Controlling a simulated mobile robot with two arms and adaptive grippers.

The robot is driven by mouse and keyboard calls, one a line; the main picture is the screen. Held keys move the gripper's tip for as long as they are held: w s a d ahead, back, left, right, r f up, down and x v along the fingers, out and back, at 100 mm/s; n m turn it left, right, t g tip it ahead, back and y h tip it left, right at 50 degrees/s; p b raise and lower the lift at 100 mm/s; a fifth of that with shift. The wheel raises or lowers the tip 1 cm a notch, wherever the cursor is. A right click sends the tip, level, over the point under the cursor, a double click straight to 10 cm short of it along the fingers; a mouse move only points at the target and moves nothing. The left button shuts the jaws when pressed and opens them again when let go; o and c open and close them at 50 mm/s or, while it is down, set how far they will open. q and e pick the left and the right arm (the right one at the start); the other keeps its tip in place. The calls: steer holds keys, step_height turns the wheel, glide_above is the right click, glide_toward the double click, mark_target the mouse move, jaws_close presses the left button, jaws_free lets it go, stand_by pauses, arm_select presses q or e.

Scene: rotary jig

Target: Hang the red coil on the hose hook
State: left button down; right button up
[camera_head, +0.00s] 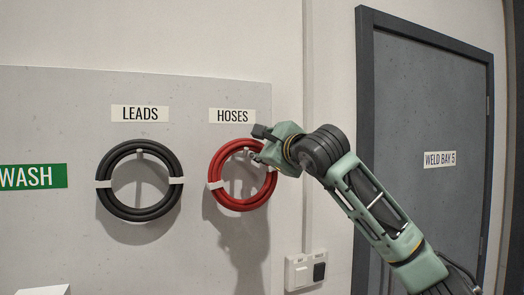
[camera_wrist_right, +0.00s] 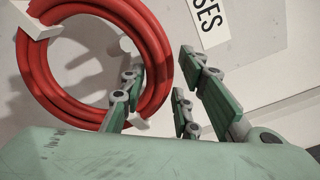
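The red coil (camera_head: 222,160) is upright against the grey board under the HOSES sign, with pale bands on its sides. In the right wrist view, the coil (camera_wrist_right: 38,75) surrounds the pale end of the hose hook (camera_wrist_right: 126,44), close to the coil's upper inner edge. Contact between hook and coil is unclear. My right gripper (camera_head: 258,143) is at the coil's upper right. In the wrist view its fingers (camera_wrist_right: 160,92) are spread, one at the ring's inner side and the others outside, with gaps to the tube. My left gripper is not in view.
A black coil (camera_head: 105,165) hangs under the LEADS sign (camera_head: 140,113) to the left. The HOSES sign (camera_head: 232,116) is just above the red coil. A socket box (camera_head: 303,272) and conduit are right of the board, then a grey door (camera_head: 425,110).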

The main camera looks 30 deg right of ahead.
steer(key=o, duration=0.3)
steer(key=shift+s, duration=0.1)
steer(key=shift+o, duration=0.2)
steer(key=s, duration=1.2)
steer(key=shift+a, duration=0.25)
